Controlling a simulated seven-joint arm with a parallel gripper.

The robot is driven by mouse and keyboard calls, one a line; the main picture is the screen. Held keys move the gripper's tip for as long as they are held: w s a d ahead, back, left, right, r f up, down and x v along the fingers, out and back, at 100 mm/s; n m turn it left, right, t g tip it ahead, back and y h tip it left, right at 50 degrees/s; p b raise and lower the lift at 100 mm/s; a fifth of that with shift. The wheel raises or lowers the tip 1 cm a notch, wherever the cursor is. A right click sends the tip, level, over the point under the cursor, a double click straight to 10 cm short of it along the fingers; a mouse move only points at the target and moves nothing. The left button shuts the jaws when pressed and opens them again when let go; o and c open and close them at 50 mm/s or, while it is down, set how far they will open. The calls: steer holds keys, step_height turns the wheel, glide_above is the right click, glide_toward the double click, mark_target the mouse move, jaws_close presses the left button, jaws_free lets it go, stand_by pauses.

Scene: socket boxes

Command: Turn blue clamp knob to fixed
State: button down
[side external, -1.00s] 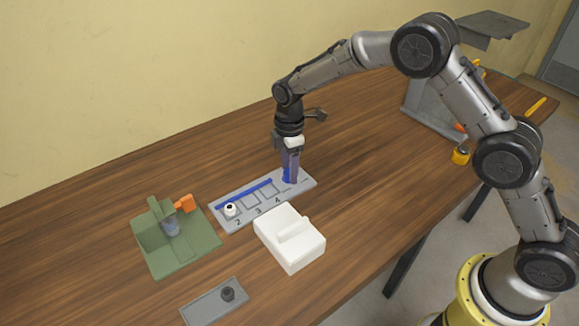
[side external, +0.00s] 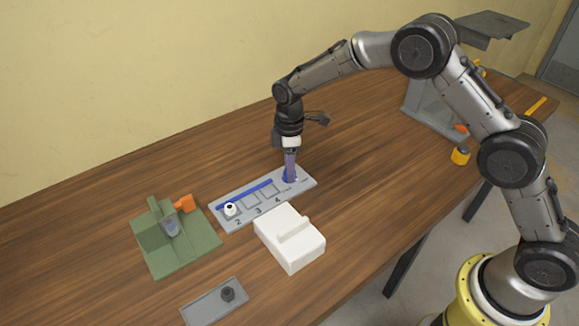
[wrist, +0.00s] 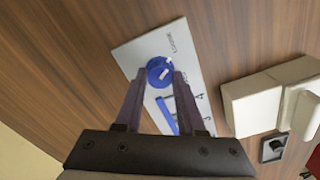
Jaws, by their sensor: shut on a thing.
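The blue clamp knob (wrist: 158,69) is round with a white mark on its top. It sits at one end of the grey plate (wrist: 143,48), beside printed lettering that looks like "LOOSE". My gripper (wrist: 159,79) points down at the knob with one finger on each side, shut on it. In the side view my gripper (side external: 289,178) stands over the right end of the plate and mostly hides the knob. A blue bar (side external: 245,194) runs along the plate past numbered squares. I cannot tell exactly which way the knob's mark points.
A white ring-like part (side external: 230,209) sits at the plate's left end. A white box (side external: 290,250) with a raised handle stands close in front. A green fixture (side external: 185,252) with an orange lever (side external: 184,203) is left. A grey tray (side external: 205,308) lies at the front.

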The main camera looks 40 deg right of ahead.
steer(key=m, duration=0.4)
steer(key=shift+r+m, duration=0.1)
steer(key=shift+m, duration=0.2)
steer(key=m, duration=0.3)
steer(key=shift+m, duration=0.4)
steer(key=m, duration=0.3)
steer(key=shift+m, duration=2)
steer(key=c, duration=0.5)
jaws_free()
step_height(320, 180, up, 14)
